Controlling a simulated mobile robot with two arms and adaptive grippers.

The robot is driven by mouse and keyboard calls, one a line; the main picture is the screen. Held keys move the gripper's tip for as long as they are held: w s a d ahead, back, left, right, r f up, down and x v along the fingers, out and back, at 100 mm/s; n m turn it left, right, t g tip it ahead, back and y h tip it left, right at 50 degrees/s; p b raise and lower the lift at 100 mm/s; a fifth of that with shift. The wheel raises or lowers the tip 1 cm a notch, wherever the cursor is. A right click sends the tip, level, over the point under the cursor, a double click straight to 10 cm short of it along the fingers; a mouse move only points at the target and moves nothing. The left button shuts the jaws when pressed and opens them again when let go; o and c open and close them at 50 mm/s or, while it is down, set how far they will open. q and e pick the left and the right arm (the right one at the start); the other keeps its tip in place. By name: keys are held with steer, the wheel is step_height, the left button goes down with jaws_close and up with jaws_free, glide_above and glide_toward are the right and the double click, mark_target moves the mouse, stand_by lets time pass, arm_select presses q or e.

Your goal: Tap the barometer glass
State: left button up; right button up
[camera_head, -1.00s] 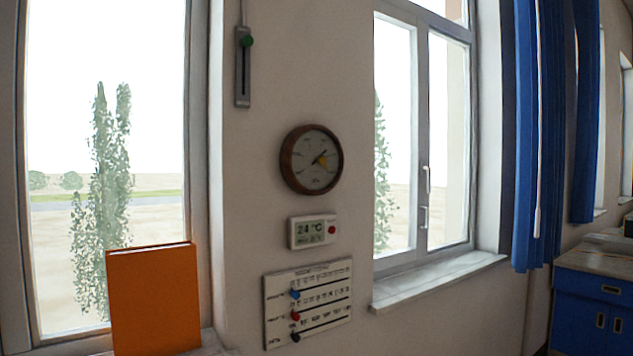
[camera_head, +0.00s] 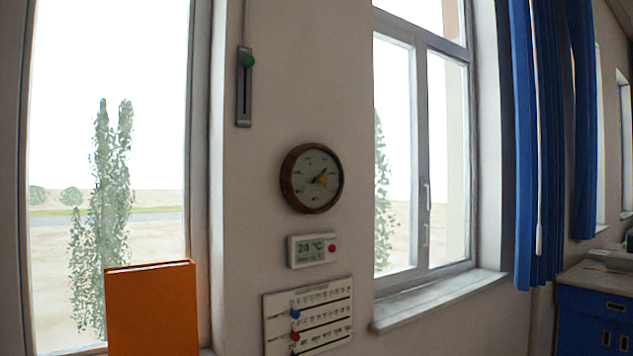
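The barometer (camera_head: 312,178) is a round dial with a brown rim, mounted on the wall between the two windows. Its pale face has a dark needle and a small yellow-orange mark right of centre. Nothing covers the glass. Neither of my grippers shows in the head view.
A grey slider with a green knob (camera_head: 244,88) is up left. An orange book or box (camera_head: 152,310) stands lower left. A window sill (camera_head: 438,300) juts out at right.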

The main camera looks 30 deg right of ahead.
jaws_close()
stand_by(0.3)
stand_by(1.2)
